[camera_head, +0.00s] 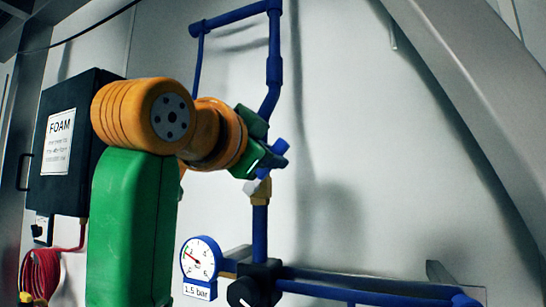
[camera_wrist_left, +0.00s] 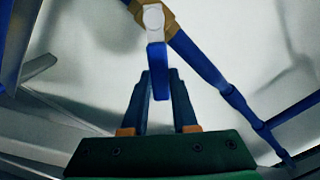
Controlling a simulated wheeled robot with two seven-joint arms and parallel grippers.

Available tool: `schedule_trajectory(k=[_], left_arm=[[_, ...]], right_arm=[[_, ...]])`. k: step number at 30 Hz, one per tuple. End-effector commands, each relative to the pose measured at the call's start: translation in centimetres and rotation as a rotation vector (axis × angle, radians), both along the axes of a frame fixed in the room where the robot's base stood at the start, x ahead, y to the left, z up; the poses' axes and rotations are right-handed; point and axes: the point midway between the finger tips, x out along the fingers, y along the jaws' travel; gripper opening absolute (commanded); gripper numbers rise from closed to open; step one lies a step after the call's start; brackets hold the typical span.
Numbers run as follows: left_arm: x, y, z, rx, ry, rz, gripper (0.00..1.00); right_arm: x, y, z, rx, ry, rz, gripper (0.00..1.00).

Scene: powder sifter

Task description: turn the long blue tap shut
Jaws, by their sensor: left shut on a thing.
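The long blue tap shows in the left wrist view as a blue lever (camera_wrist_left: 159,72) below a pale hub (camera_wrist_left: 153,18) and a brass fitting (camera_wrist_left: 171,28). My left gripper (camera_wrist_left: 158,82) has its two dark fingers shut on either side of the lever's end. In the head view my left gripper (camera_head: 268,161) is beside the upright blue pipe (camera_head: 260,232), just above the brass fitting (camera_head: 261,198). There the gripper hides much of the lever, so its exact angle is hard to tell. My right gripper is in neither view.
A round pressure gauge (camera_head: 201,259) and a black fitting (camera_head: 262,284) sit low on the pipework. Blue pipes (camera_head: 274,60) also run above. A black foam box (camera_head: 83,138) and a red coiled hose (camera_head: 40,272) are at left. The wall at right is mostly clear.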

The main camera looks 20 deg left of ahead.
Motion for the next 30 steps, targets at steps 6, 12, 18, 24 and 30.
schedule_trajectory(k=[6, 12, 18, 24, 30], left_arm=[[0.0, -1.0, -1.2, 0.203, -0.008, -0.001, 0.00], [-0.1, -1.6, -2.3, 0.392, -0.014, -0.002, 0.00], [-0.1, -2.0, -3.3, 0.563, -0.018, -0.002, 0.00], [0.0, -2.2, -4.2, 0.697, -0.021, -0.002, 0.00], [0.0, -2.2, -4.8, 0.789, -0.023, -0.002, 0.00]], right_arm=[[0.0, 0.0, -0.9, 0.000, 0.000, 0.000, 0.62], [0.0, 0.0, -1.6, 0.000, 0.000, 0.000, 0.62], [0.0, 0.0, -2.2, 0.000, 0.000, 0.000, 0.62], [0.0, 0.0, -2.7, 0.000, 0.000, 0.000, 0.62], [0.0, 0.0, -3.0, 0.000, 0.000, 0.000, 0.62]])
